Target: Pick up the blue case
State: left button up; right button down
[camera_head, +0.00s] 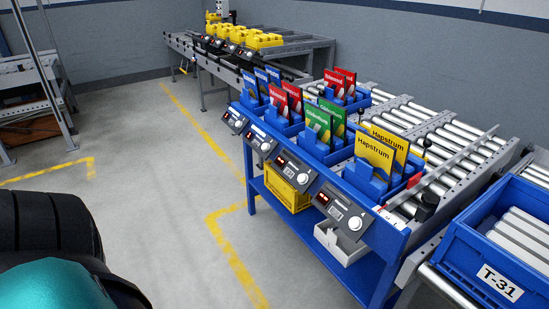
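A blue crate (458,262) labelled T-31 stands at the lower right on rollers, cut off by the right edge, with pale long items inside. Several small blue upright packets (261,83) stand in a blue holder at the far end of the blue bench. I cannot tell which of these, if any, is the blue case. Neither of my grippers is in view. A rounded black and teal shape at the lower left seems to be part of my own body.
A blue bench (280,212) carries holders with red, green and yellow packets (375,152) and control boxes (339,207). A roller conveyor (455,140) runs behind it. A yellow bin (285,190) sits below. The grey floor (150,180) at left is clear.

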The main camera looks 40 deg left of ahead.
aim_at(252, 81)
jog(key=u, duration=1.5)
